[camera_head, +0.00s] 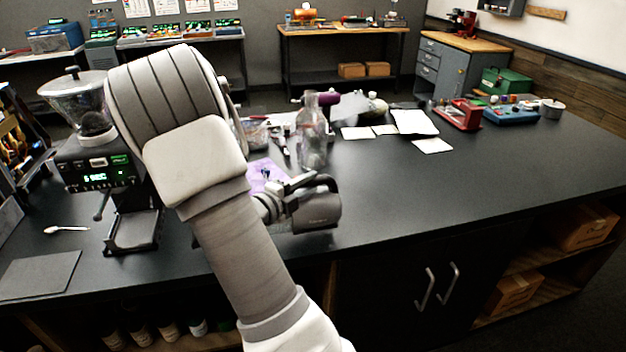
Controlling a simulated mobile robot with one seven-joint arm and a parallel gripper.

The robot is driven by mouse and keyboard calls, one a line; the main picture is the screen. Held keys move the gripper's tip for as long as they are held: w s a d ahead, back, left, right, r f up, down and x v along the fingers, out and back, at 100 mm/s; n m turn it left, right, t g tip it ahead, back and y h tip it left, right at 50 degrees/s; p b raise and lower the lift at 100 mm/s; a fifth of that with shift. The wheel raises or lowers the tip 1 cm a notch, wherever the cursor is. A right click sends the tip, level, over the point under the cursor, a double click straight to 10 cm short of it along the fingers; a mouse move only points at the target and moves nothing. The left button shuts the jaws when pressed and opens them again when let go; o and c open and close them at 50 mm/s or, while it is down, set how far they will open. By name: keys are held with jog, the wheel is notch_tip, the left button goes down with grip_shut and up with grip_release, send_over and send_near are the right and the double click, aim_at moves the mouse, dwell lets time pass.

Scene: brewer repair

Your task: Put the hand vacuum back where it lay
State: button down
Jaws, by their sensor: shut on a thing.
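The hand vacuum (318,212) is a dark grey, rounded body with a looped black handle. It is at the near edge of the black counter (430,185), right of my arm. My gripper (303,184) is shut on its handle. My arm's thick links cover the left part of the view and hide part of the gripper and the counter behind. I cannot tell whether the vacuum touches the counter or hangs just above it.
A clear glass bottle (313,135) stands just behind the vacuum, with a purple sheet (268,172) beside it. A grinder (95,160) stands at left. The counter right of the vacuum is clear.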

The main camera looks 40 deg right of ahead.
jog(key=shift+f, duration=1.65)
jog(key=c, duration=0.6)
grip_release()
jog(key=shift+f, duration=0.1)
